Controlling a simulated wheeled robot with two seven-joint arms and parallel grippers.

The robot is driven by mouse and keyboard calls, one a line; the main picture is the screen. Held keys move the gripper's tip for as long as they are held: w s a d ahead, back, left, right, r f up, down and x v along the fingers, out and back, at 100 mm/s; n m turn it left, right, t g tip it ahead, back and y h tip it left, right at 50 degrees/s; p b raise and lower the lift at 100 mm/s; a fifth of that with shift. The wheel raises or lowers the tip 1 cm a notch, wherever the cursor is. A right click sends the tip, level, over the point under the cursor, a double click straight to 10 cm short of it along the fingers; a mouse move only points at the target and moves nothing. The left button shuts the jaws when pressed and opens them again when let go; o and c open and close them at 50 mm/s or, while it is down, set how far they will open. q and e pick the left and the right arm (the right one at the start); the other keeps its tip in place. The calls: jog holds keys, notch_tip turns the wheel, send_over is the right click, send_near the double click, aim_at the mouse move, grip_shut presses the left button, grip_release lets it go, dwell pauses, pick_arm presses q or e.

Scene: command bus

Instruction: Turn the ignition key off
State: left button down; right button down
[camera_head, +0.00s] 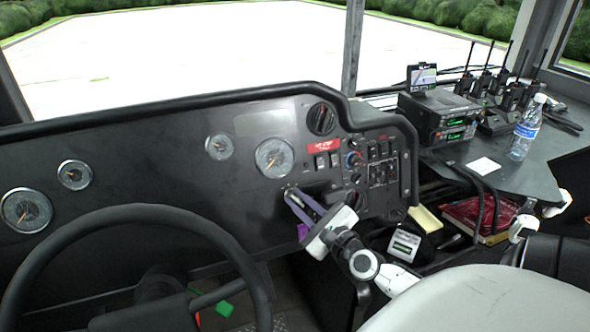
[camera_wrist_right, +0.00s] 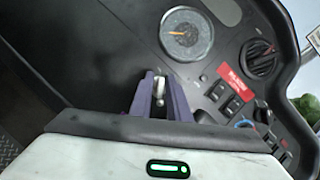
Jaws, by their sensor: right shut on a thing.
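My right gripper (camera_head: 292,193) reaches in from the right to the dashboard (camera_head: 130,165), just below a round gauge. Its two purple-grey fingers are shut on a small pale metal piece that looks like the ignition key. In the right wrist view the key (camera_wrist_right: 159,88) shows between the fingertips of the right gripper (camera_wrist_right: 160,84). The fingers hide most of the key and its lock, so I cannot tell its angle. A purple tag-like piece (camera_head: 303,231) shows just below the fingers. My left gripper is not in view.
The steering wheel (camera_head: 140,212) stands at the lower left, left of my right gripper. Switches (camera_head: 327,160) and knobs sit right of it. A pale seat (camera_head: 480,300) fills the lower right.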

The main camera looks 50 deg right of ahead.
dwell(0.3)
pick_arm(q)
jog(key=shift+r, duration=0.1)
pick_arm(e)
jog(key=c, duration=1.9)
grip_release()
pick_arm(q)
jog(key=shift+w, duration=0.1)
pick_arm(e)
jog(key=shift+s, duration=0.1)
pick_arm(q)
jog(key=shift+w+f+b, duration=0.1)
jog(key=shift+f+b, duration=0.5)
jog(key=shift+b, duration=0.4)
pick_arm(e)
jog(key=shift+v, duration=5.1)
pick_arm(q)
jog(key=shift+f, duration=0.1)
